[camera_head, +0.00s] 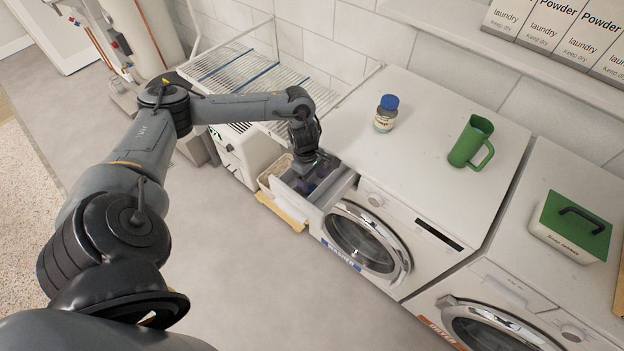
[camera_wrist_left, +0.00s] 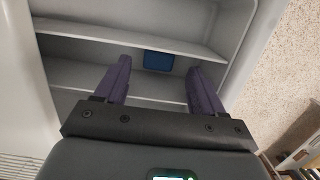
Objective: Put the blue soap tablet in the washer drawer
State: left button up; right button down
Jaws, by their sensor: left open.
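The washer drawer (camera_head: 336,186) is pulled out at the washer's upper left corner. In the left wrist view I look into the drawer (camera_wrist_left: 75,73), which thin dividers split into compartments. The blue soap tablet (camera_wrist_left: 158,60) lies in the middle compartment, close by the upper divider in the picture. My left gripper (camera_head: 308,182) points down into the drawer. Its two purple fingers (camera_wrist_left: 159,68) are open, with gaps between them and the tablet. In the head view the gripper hides the tablet. My right gripper does not show.
On the washer (camera_head: 420,125) stand a blue-capped jar (camera_head: 385,116) and a green mug (camera_head: 471,143). A green-lidded box (camera_head: 573,223) sits on the dryer. A wire drying rack (camera_head: 255,75) stands behind my forearm. A light basket (camera_head: 270,178) is beside the drawer. The floor in front is clear.

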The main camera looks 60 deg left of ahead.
pick_arm(q)
notch_tip(320, 180, up, 10)
jog(key=a, duration=0.1)
jog(key=w+d+f+n+t+h, duration=0.1)
jog(key=w+d+f+n, duration=0.15)
jog(key=d, duration=0.55)
jog(key=w+d+f+n+t, duration=0.2)
jog(key=d+f, duration=0.2)
jog(key=d, duration=0.4)
jog(key=s+d+r+n+t+h, duration=0.15)
jog(key=d+n+t, duration=0.25)
jog(key=d+n, duration=1.4)
jog(key=s+a+f+n+g+y, duration=0.1)
jog(key=s+a+n+g+y, duration=0.1)
jog(key=s+n, duration=0.5)
jog(key=s+a+n+g+y, duration=0.2)
jog(key=s+a+n, duration=0.3)
jog(key=n, duration=1.3)
jog(key=s, duration=0.3)
jog(key=shift+s+a+f, duration=0.2)
jog(key=shift+a+f, duration=0.1)
jog(key=shift+f, duration=0.05)
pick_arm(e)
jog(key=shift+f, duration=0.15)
